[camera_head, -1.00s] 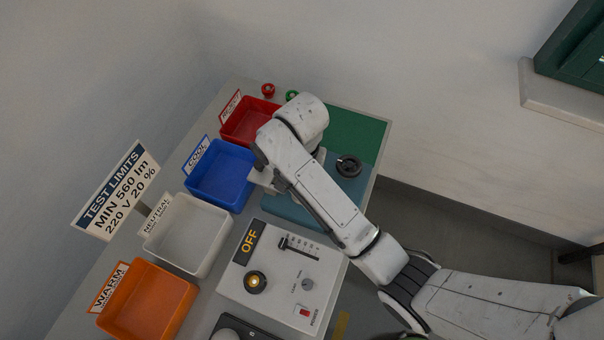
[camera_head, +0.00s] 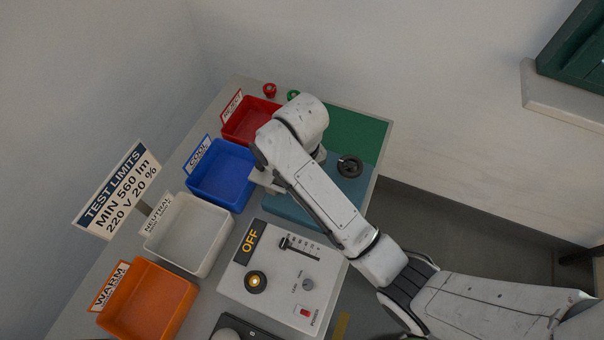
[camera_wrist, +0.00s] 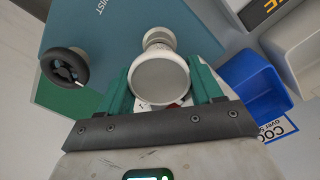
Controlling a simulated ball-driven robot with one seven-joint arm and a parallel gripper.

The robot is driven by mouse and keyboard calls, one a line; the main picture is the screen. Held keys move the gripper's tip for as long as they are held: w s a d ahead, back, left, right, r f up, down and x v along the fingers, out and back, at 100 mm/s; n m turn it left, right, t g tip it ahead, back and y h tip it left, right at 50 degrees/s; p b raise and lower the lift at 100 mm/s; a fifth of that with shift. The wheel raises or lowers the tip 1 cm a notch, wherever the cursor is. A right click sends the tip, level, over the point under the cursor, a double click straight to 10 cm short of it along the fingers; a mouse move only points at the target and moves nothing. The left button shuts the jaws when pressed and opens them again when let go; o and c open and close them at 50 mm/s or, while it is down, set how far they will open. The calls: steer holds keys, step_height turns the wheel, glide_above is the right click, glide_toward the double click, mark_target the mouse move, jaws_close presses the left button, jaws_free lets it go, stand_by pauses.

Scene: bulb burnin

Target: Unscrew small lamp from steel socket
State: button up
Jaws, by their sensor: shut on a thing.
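The small lamp (camera_wrist: 160,82) shows its round, pale grey face to the camera in the wrist view. My gripper (camera_wrist: 166,86) has its two green fingers on either side of the lamp and is shut on it. A pale, ringed round part (camera_wrist: 158,36) shows just beyond the lamp, over the teal board (camera_wrist: 100,30). I cannot tell whether it is the steel socket or the lamp's own base, or whether the lamp is seated. In the head view my arm hides the lamp and most of my gripper. The teal board (camera_head: 290,207) shows around the arm.
A black round fixture (camera_head: 349,166) sits on the teal board. Red (camera_head: 226,137), blue (camera_head: 190,182), white (camera_head: 149,241) and orange (camera_head: 104,318) bins line the left side. A control box (camera_head: 275,300) reading OFF stands in front. A sign (camera_head: 118,190) rises at left.

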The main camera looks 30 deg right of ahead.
steer(key=n, duration=0.3)
steer(key=shift+s+n, duration=0.15)
steer(key=shift+n, duration=0.25)
steer(key=n, duration=0.3)
steer(key=shift+a+n, duration=0.1)
steer(key=shift+n, duration=0.2)
steer(key=n, duration=0.6)
steer(key=shift+a+n, duration=0.15)
steer(key=shift+n, duration=0.25)
steer(key=o, duration=0.9)
